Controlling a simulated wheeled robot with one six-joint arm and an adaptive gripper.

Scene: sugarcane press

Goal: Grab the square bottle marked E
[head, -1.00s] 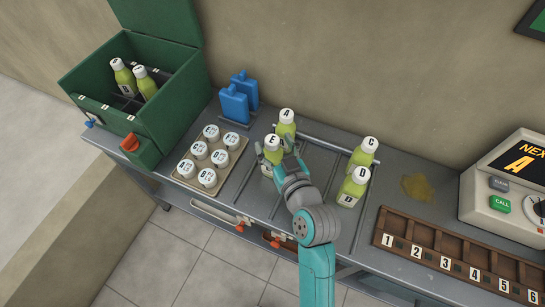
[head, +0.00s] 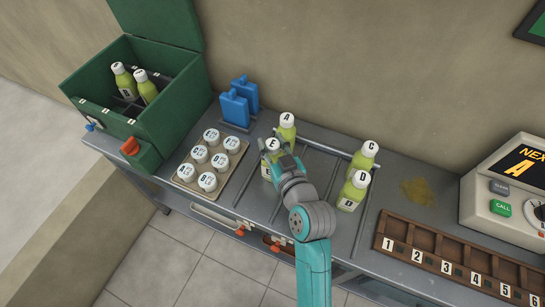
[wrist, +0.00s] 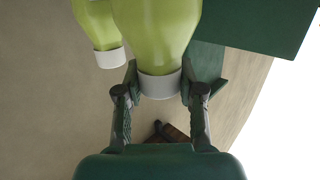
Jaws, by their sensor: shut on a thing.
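The square bottle marked E (head: 273,144) has a white cap and a green body, and stands upright in the left part of the rack on the counter. My gripper (head: 272,157) is shut on it near the neck and hides part of its body. In the wrist view my gripper's fingers (wrist: 160,82) sit on both sides of the bottle's white cap and neck (wrist: 161,84). I cannot tell whether its base touches the rack.
Bottle A (head: 286,124) stands close behind E. Bottles C (head: 365,157) and D (head: 355,188) stand to the right. A numbered wooden rack (head: 450,255) lies at right.

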